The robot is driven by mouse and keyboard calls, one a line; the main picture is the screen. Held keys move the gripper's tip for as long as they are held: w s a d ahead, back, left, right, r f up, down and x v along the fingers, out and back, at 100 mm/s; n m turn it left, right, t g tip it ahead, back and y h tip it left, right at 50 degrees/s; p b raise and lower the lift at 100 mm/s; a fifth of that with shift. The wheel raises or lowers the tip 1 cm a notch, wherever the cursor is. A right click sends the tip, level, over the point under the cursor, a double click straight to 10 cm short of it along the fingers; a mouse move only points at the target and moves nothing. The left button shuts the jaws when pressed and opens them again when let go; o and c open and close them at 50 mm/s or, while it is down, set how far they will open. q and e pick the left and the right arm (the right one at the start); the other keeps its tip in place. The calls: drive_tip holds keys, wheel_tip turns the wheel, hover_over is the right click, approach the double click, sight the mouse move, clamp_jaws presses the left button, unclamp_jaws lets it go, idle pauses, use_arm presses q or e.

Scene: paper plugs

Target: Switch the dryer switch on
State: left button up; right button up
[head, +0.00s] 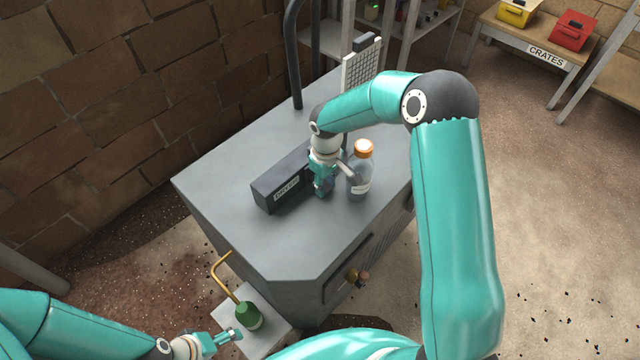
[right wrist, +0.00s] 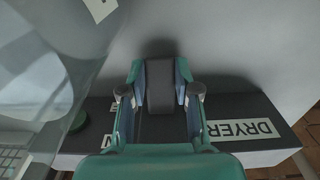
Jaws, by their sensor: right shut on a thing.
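The dryer switch (right wrist: 160,88) is a dark grey lever on a dark switch box (head: 268,194). A white label reading DRYER (right wrist: 240,129) is on the box, right of the lever in the right wrist view. My right gripper (head: 322,186) is at the box, pointing down, with its fingers on both sides of the lever and shut on it. In the head view the gripper hides the lever. My left gripper (head: 232,336) is low at the front, near a green oil can; its jaw opening is too small to tell.
The green oil can (head: 248,316) has a bent yellow spout. A white grid panel (head: 361,66) stands behind. The front top is clear.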

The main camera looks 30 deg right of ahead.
drive_tip(key=shift+w+r+p, duration=0.15)
drive_tip(key=shift+r+p, duration=0.55)
drive_tip(key=shift+r, duration=0.65)
drive_tip(key=shift+r+p, duration=0.6)
drive_tip(key=shift+r, duration=0.8)
drive_tip(key=o, duration=0.8)
drive_tip(key=shift+p, duration=0.3)
wheel_tip(320, 180, up, 4)
drive_tip(key=shift+f+p, duration=0.1)
drive_tip(key=shift+p, duration=1)
